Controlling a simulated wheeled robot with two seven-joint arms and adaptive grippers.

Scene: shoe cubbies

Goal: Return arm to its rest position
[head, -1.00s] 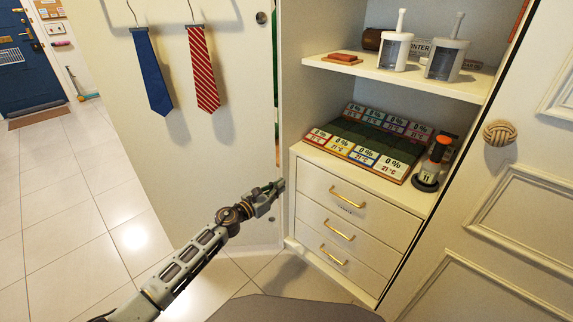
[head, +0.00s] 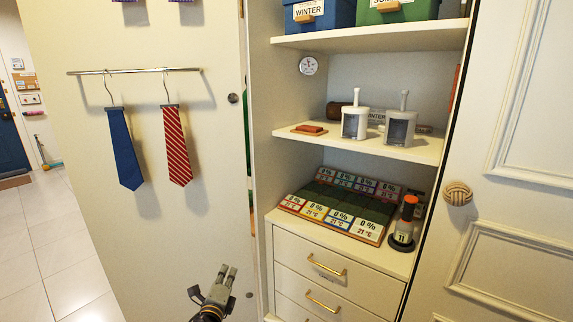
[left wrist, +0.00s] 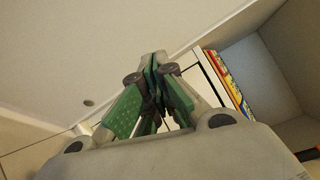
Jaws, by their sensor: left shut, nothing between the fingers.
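My left gripper (head: 228,272) shows at the bottom of the head view, pointing up in front of the open white door panel and left of the drawers. Its fingers are shut with nothing between them. In the left wrist view, its green-padded fingers (left wrist: 153,62) meet at their tips, with white surfaces beyond. Most of the left arm lies below the head view's edge. My right gripper is not in view.
The cabinet's drawers (head: 310,277) have brass handles. Above them are a card board (head: 340,205) and an orange-topped bottle (head: 405,222). White canisters (head: 354,122) stand on a shelf. A blue tie (head: 124,148) and red striped tie (head: 177,146) hang left. Floor is clear at far left.

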